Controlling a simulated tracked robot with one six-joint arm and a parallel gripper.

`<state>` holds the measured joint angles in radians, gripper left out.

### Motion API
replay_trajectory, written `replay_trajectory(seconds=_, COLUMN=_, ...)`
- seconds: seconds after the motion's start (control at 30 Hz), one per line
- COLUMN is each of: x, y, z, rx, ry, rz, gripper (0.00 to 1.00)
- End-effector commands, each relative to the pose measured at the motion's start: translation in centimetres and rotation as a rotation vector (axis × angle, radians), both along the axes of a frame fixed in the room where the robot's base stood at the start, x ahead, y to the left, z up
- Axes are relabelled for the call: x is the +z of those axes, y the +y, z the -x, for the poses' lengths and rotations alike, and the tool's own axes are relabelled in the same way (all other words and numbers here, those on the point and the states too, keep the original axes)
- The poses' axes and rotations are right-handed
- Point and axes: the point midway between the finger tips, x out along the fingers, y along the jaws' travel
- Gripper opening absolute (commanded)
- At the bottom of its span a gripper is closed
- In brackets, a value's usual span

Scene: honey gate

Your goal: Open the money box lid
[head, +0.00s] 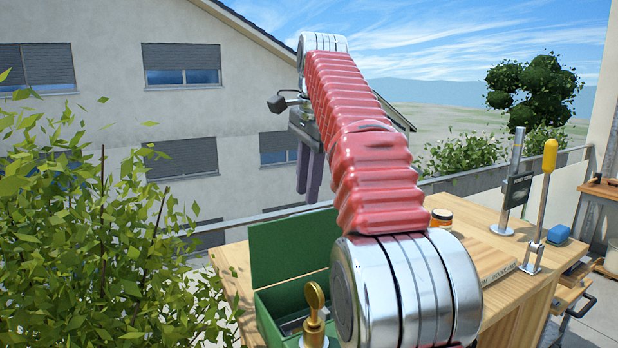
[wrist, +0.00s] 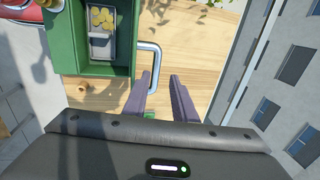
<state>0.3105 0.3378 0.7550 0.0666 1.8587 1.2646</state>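The green money box (head: 266,316) stands on the wooden counter, partly hidden by my arm. Its green lid (head: 284,247) stands raised at the back, about upright, so the box is open. In the wrist view the open box (wrist: 66,45) shows a grey tray with yellow coins (wrist: 102,17). A bent silver handle (wrist: 157,58) sticks out beside the box. My gripper (head: 308,190) hangs above and behind the lid, fingers down. In the wrist view its two purple fingers (wrist: 164,78) are apart with nothing clearly between the tips. One finger overlaps the handle; contact cannot be told.
A brass knob (head: 314,297) stands in front of the box. A leafy bush (head: 85,220) is at left; a railing runs behind.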

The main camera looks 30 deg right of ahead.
Motion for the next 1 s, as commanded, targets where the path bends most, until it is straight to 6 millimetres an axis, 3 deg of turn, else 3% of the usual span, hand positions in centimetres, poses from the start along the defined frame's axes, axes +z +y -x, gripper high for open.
replay_trajectory(seconds=0.3, x=1.6, y=0.0, z=0.3, rx=0.0, ry=0.001, rz=-0.001, gripper=0.25)
replay_trajectory(seconds=1.0, x=1.8, y=-0.1, z=0.4, rx=-0.002, ry=0.001, rz=0.0, gripper=0.25)
